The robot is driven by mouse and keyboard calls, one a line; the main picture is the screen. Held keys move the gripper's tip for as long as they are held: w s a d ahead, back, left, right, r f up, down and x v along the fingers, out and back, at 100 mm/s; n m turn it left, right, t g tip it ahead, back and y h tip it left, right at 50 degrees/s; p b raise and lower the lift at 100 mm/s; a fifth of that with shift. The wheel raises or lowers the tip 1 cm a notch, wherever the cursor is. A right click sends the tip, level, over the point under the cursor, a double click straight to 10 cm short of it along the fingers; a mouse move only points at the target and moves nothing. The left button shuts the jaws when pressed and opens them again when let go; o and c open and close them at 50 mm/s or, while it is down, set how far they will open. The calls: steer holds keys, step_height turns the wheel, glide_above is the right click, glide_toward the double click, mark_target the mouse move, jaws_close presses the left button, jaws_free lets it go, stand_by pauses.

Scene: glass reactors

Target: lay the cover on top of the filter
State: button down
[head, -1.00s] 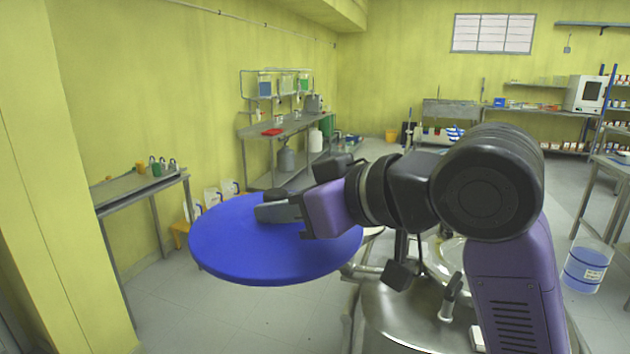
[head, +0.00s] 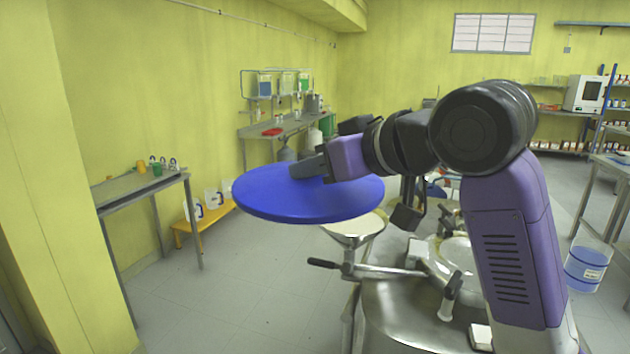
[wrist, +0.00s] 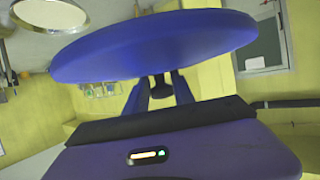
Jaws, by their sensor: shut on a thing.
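The cover is a large blue disc (head: 300,196); in the head view it hangs level or nearly so in the air, left of my arm. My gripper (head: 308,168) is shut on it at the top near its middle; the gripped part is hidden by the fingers. The wrist view shows the disc (wrist: 155,45) just beyond the fingers (wrist: 160,90). The filter appears to be the steel funnel with a pale round top (head: 352,227), below and right of the disc. The disc overlaps its far left edge in the picture, but is higher and apart. A pale round top also shows in the wrist view (wrist: 50,12).
A steel vessel (head: 400,315) with a handled bar (head: 365,268) stands below my arm. A bench (head: 145,188) is at the left, with a yellow stand (head: 205,218) of jugs behind. A blue-filled bucket (head: 585,268) stands right. The floor at lower left is clear.

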steer(key=d+f+m+t+h, duration=0.1)
steer(key=d+f+m+h, duration=0.1)
steer(key=d+f, duration=0.5)
steer(key=d+f+m+t+h, duration=0.1)
steer(key=d+f+m+h, duration=0.15)
steer(key=f, duration=0.85)
steer(key=d+f+m+t+h, duration=0.1)
steer(key=d+f+m+h, duration=0.1)
steer(key=d+f, duration=0.55)
steer(key=s+d+f+m+h, duration=0.1)
steer(key=s+f, duration=0.8)
steer(key=f, duration=0.6)
steer(key=s+d+f+h, duration=0.1)
steer(key=s+d+f, duration=0.1)
steer(key=s+f, duration=0.8)
step_height(320, 180, down, 6)
steer(key=shift+s+r+m, duration=0.15)
steer(key=shift+r+m, duration=0.1)
steer(key=shift+m, duration=0.1)
